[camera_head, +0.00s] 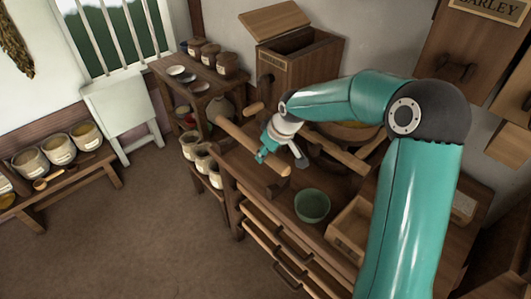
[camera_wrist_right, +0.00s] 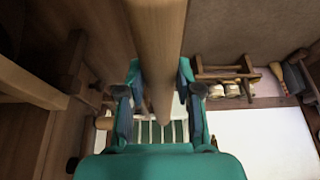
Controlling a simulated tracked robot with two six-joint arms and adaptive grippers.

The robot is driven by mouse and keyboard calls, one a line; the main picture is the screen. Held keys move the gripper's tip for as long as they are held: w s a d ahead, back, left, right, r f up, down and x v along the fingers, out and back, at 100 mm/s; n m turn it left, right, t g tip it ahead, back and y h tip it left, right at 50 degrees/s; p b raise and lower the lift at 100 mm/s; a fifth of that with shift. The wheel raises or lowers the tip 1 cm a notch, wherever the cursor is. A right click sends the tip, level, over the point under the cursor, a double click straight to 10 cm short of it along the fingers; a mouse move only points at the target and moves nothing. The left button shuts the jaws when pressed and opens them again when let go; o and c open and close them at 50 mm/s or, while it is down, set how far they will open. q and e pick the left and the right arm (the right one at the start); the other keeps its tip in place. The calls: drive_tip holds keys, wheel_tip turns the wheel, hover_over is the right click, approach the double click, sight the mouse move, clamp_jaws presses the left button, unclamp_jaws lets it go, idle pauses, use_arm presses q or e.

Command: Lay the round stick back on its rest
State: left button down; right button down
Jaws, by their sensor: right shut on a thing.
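The round stick (camera_head: 240,137) is a long pale wooden rod, held tilted in the head view above the front left of the workbench (camera_head: 275,190). My right gripper (camera_head: 276,152) is shut around it nearer its lower right end. In the right wrist view the stick (camera_wrist_right: 157,35) runs between the two fingers of the right gripper (camera_wrist_right: 158,80). A wooden bar (camera_head: 340,151) lies behind the gripper, beside a round pan of yellowish content (camera_head: 358,131); I cannot tell whether the bar is part of the rest. My left gripper is out of view.
A green bowl (camera_head: 312,205) and an open wooden box (camera_head: 349,228) stand on the bench in front. A lidded bin (camera_head: 300,62) stands behind. A shelf with jars (camera_head: 190,75) is at left. My right arm hides much of the bench's right side.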

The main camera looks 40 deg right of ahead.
drive_tip(key=shift+f+b, duration=2.2)
drive_tip(key=shift+f, duration=1.05)
drive_tip(key=c, duration=0.7)
unclamp_jaws()
